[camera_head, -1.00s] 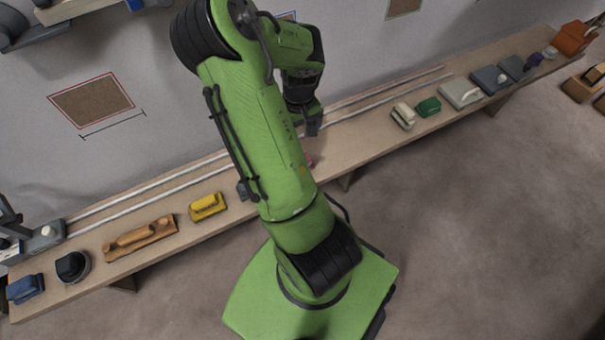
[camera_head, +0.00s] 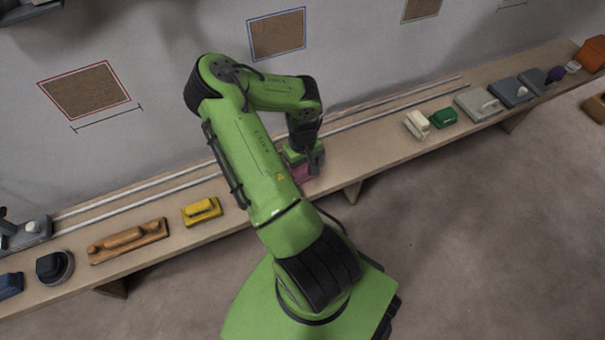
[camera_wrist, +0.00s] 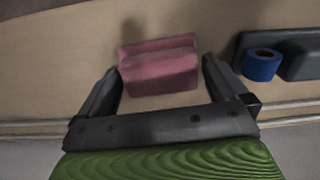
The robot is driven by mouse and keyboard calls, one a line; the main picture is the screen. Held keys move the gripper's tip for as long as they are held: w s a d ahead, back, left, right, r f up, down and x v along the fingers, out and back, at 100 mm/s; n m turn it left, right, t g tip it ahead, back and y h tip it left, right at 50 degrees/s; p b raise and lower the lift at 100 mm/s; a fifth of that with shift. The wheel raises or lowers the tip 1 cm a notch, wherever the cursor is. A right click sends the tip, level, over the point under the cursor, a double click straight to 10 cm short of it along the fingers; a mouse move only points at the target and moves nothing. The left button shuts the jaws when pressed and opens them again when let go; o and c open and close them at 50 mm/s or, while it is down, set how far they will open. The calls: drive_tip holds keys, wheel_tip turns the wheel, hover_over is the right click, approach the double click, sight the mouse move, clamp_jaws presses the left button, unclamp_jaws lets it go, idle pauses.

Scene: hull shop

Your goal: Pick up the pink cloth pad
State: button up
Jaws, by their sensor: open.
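The pink cloth pad (camera_wrist: 160,70) lies on the bench (camera_wrist: 50,60) in the wrist view, a block with a raised upper part. In the head view the pad (camera_head: 303,174) is mostly hidden behind my gripper (camera_head: 315,165). My gripper (camera_wrist: 160,75) is open, with one finger on each side of the pad's near part. Small gaps seem to show between the fingers and the pad. Whether the fingertips are at the pad's height I cannot tell.
A blue tape roll (camera_wrist: 262,65) sits by a dark grey block to the right in the wrist view. Pale rails (camera_head: 390,104) run along the bench's back. A yellow block (camera_head: 201,211) and an orange-brown wooden tool (camera_head: 128,241) lie left; a green block (camera_head: 444,117) lies right.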

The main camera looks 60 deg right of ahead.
sight(303, 167)
drive_tip(key=shift+r, duration=0.1)
drive_tip(key=c, duration=0.9)
drive_tip(key=shift+o, duration=0.2)
wheel_tip(303, 167, up, 10)
drive_tip(key=p, duration=0.4)
